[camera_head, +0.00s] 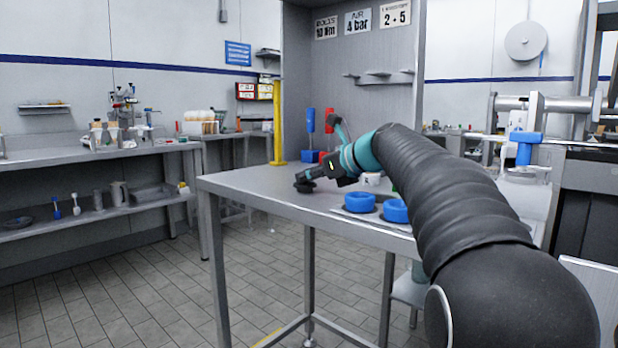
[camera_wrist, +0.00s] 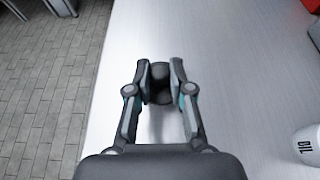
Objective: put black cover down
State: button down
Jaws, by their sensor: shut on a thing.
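The black cover (camera_head: 304,187) is at the left part of the metal table, held at the tip of my gripper (camera_head: 310,177). It is at or just above the table top (camera_head: 262,182); I cannot tell whether it touches. In the wrist view, my gripper (camera_wrist: 161,78) has its two fingers closed on the sides of the dark cover (camera_wrist: 160,86), with bare table around it. The fingers hide part of the cover.
Two blue rings (camera_head: 360,202) sit on a plate right of my gripper. A white oil container (camera_wrist: 308,146) stands at the right in the wrist view. Red and blue items (camera_head: 309,156) stand at the back. The table's left edge (camera_wrist: 98,90) is close; the table around the cover is clear.

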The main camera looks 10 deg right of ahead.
jog(key=shift+f, duration=0.15)
jog(key=c, duration=1)
grip_release()
jog(key=shift+c, duration=0.2)
jog(key=p+v, duration=0.1)
jog(key=v, duration=1.1)
